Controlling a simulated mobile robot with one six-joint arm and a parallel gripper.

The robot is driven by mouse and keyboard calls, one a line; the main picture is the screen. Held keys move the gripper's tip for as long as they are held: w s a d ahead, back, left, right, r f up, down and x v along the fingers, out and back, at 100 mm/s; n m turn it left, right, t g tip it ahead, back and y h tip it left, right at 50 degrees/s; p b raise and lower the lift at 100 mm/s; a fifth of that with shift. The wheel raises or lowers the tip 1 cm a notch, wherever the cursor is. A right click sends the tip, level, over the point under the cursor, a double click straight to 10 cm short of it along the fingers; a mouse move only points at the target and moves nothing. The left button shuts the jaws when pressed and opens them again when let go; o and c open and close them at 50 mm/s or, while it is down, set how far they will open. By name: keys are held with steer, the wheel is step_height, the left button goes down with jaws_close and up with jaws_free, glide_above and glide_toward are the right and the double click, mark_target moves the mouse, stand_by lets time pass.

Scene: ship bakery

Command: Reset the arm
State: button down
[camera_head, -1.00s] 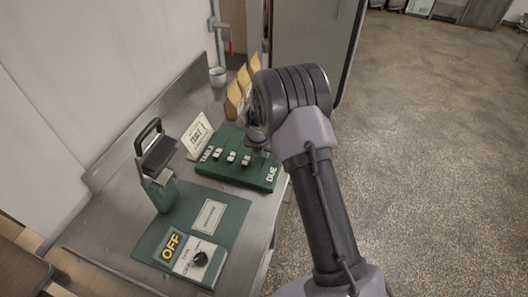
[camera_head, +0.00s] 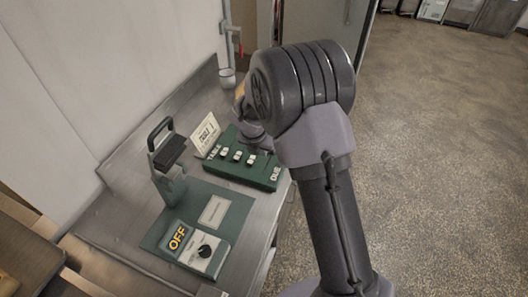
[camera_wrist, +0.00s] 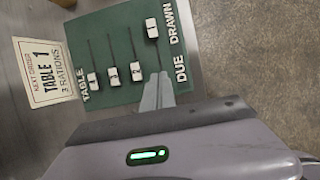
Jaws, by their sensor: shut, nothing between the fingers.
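My arm rises in front of the counter in the head view, and its upper joint hides part of the scene. In the wrist view my gripper (camera_wrist: 158,92) is shut and empty, with its fingertips over the near edge of the green slider board (camera_wrist: 125,50). The board also shows in the head view (camera_head: 225,175), lettered TABLE and DUE. In the wrist view it has several white slider knobs. The knob at the DRAWN end (camera_wrist: 152,28) sits apart from the others, towards the far edge. In the head view my gripper is hidden behind my arm.
A TABLE 1 card (camera_head: 205,133) stands behind the board. A dark-handled green device (camera_head: 168,165) and a panel reading OFF (camera_head: 193,250) are at the counter's left. A cup (camera_head: 227,78) stands at the back. Open floor (camera_head: 440,150) lies right.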

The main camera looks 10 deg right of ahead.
stand_by(0.4)
steer(key=s+d+r+m+y+b, duration=0.1)
steer(key=s+r+m+b, duration=0.85)
steer(key=s+m, duration=0.5)
steer(key=s+a+m+t+y+b, duration=0.1)
steer(key=s+a+m+b, duration=0.1)
steer(key=s+m, duration=0.7)
steer(key=s+a+m+t+y+b, duration=0.1)
steer(key=s+a+m+y+b, duration=0.1)
steer(key=s+m, duration=0.7)
steer(key=shift+a+f+m+b, duration=0.3)
steer(key=shift+m+b, duration=0.25)
steer(key=shift+b, duration=0.35)
